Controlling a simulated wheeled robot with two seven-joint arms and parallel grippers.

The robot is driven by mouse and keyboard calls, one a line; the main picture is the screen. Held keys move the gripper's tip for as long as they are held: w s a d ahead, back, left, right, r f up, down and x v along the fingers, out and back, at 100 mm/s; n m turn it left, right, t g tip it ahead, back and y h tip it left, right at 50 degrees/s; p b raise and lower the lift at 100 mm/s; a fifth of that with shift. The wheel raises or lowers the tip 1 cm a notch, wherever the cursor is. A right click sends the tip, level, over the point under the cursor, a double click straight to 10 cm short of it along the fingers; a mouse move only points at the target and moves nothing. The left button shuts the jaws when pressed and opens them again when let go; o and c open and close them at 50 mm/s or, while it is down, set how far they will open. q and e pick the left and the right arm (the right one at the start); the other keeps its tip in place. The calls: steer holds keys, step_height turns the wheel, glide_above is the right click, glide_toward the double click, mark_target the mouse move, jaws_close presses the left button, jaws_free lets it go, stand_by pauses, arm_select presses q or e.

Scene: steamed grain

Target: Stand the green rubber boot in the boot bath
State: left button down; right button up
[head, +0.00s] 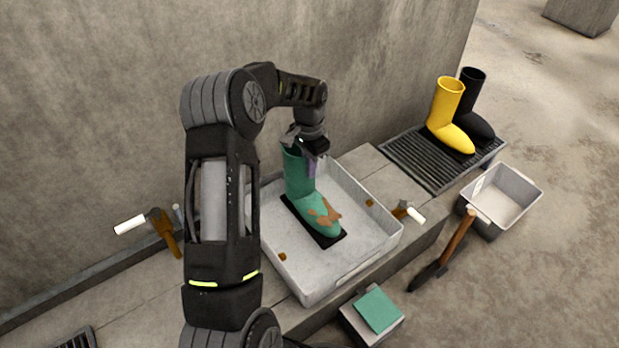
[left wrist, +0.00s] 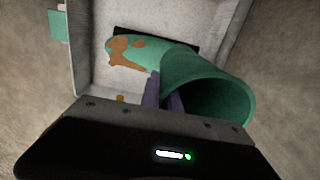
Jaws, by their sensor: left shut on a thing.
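The green rubber boot (head: 300,178) is upright inside the boot bath (head: 373,248), a pale rectangular tray on the ledge. Brown mud patches mark its foot. It appears over a black mat (head: 327,241) on the bath's floor; I cannot tell whether its sole touches. My left gripper (head: 312,165) is shut on the boot's upper shaft from above. In the left wrist view the purple fingers (left wrist: 163,95) grip the shaft's wall near the open top of the boot (left wrist: 210,90). My right gripper is not in view.
A yellow boot (head: 447,105) and a black boot (head: 474,90) stand on a dark grate at right.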

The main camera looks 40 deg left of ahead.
arm_select(q)
steer(key=shift+f+b, duration=0.45)
steer(key=shift+f, duration=1.45)
steer(key=shift+f, duration=0.15)
steer(key=c, duration=1.6)
jaws_free()
step_height(320, 180, up, 12)
steer(key=p, duration=0.3)
steer(key=shift+p, duration=0.3)
